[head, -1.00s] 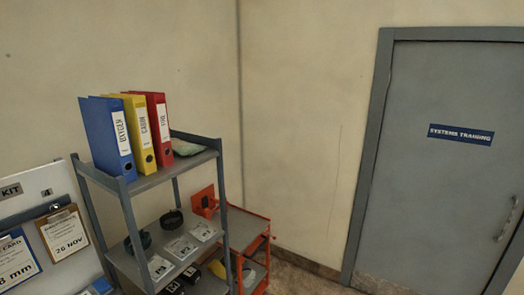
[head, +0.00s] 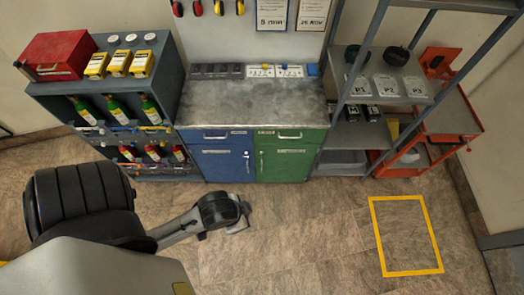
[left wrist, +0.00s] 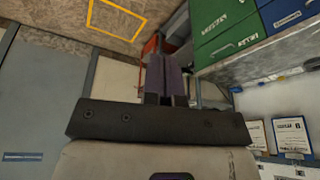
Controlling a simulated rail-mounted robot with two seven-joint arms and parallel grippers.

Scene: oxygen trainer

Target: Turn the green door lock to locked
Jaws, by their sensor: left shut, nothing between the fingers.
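The green cabinet door (head: 285,165) is on the right half of the workbench cabinet in the head view, closed, below a green drawer (head: 290,136). A thin upright handle shows near its left edge. The lock is too small for me to tell its position. My left gripper (head: 238,222) is in front of the cabinet, apart from it, over the floor. In the left wrist view, my left gripper's fingers (left wrist: 167,72) are together and empty, and green cabinet fronts (left wrist: 228,42) show at upper right. My right gripper is not in view.
A blue cabinet door (head: 220,164) adjoins the green one. A bottle rack (head: 105,110) stands left, a grey shelf (head: 375,65) and red cart (head: 450,125) right. A yellow floor square (head: 405,272) lies at right. Floor before the cabinet is mostly clear.

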